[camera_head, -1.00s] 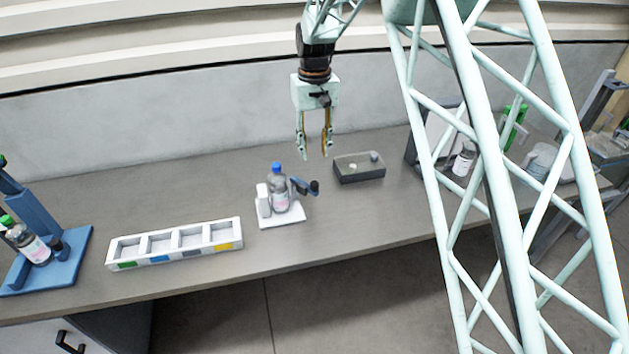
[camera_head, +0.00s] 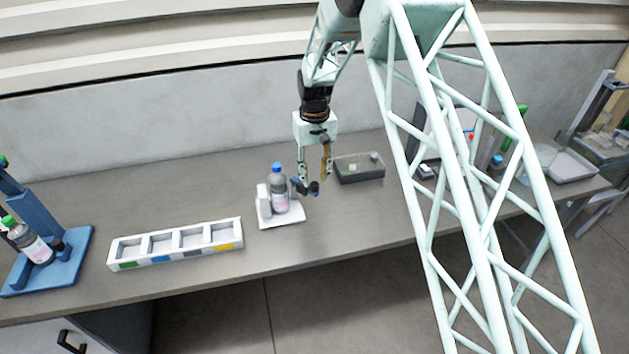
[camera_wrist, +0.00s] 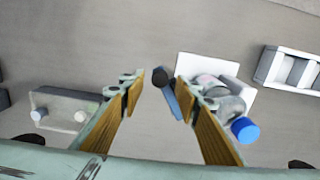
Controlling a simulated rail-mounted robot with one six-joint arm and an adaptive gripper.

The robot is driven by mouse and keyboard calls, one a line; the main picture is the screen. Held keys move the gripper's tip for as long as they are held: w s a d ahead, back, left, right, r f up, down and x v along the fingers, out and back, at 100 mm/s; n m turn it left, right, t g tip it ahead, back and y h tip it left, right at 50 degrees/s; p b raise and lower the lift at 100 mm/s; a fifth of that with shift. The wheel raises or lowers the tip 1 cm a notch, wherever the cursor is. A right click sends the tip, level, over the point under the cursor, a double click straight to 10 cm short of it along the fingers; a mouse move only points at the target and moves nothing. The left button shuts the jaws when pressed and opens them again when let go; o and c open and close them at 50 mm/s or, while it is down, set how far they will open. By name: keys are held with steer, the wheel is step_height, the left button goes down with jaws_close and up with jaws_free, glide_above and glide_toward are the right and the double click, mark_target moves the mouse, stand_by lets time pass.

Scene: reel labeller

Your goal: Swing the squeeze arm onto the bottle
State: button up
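The bottle (camera_head: 279,195), clear with a blue cap and pink label, stands upright on a white fixture (camera_head: 283,221). The squeeze arm (camera_head: 300,187) is a short dark blue lever with a black knob, sticking out to the right of the bottle, its knob end away from it. My gripper (camera_head: 314,176) points down at the knob, fingers apart. In the wrist view my gripper (camera_wrist: 157,84) is open, and the squeeze arm (camera_wrist: 172,99) shows between the fingertips, nearer the right finger. The bottle's blue cap (camera_wrist: 245,130) lies beyond the right finger. Contact with the arm cannot be told.
A dark grey tray (camera_head: 360,176) with small items stands just right of the gripper. A white four-slot rack (camera_head: 177,260) is to the left. A blue stand (camera_head: 75,246) holding another bottle is at far left. Counter between rack and fixture is clear.

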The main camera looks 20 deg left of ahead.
steer(key=shift+f, duration=1.15)
jaws_close()
